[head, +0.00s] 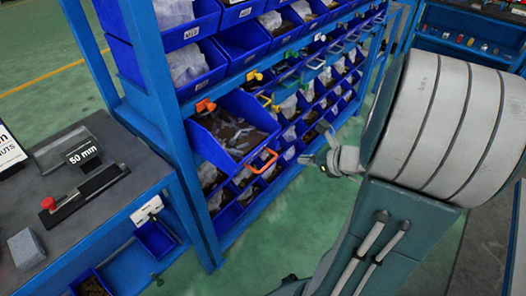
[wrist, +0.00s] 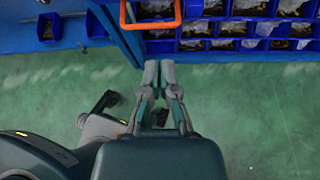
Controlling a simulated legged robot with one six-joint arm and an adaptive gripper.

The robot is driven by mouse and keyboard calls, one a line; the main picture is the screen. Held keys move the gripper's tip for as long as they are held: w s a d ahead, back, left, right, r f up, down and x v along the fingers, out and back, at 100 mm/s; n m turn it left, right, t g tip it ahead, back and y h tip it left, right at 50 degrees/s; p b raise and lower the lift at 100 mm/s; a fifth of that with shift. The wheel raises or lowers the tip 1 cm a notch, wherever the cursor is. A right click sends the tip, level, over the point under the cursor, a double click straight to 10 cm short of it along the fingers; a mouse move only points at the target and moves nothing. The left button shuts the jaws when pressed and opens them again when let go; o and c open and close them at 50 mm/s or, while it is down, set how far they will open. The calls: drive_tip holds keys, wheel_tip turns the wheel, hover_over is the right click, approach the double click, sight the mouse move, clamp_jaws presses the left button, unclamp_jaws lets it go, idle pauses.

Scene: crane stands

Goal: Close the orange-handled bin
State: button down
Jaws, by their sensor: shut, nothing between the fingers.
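The orange-handled bin (head: 208,145) is blue and holds brown contents. In the head view it juts out of the blue rack, tilted forward. Its orange handle (head: 263,161) is on its front, and the handle also shows at the top edge of the wrist view (wrist: 150,25). My gripper (head: 310,160) is to the right of the handle in the head view, apart from it. In the wrist view my gripper (wrist: 159,64) has its fingertips together and empty, below the handle in the picture. The bin's body is mostly out of the wrist view.
The blue rack (head: 160,95) holds several rows of blue bins, some with coloured handles. A grey workbench (head: 105,185) with a red-knobbed device (head: 48,204) stands at the left. Green floor (head: 290,225) is clear in front of the rack.

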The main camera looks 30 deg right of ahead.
approach(261, 148)
drive_tip(key=x, duration=0.6)
drive_tip(key=shift+s+f, duration=0.3)
drive_tip(key=shift+w+r, duration=0.15)
drive_tip(key=shift+w, duration=0.2)
drive_tip(key=shift+d, duration=0.15)
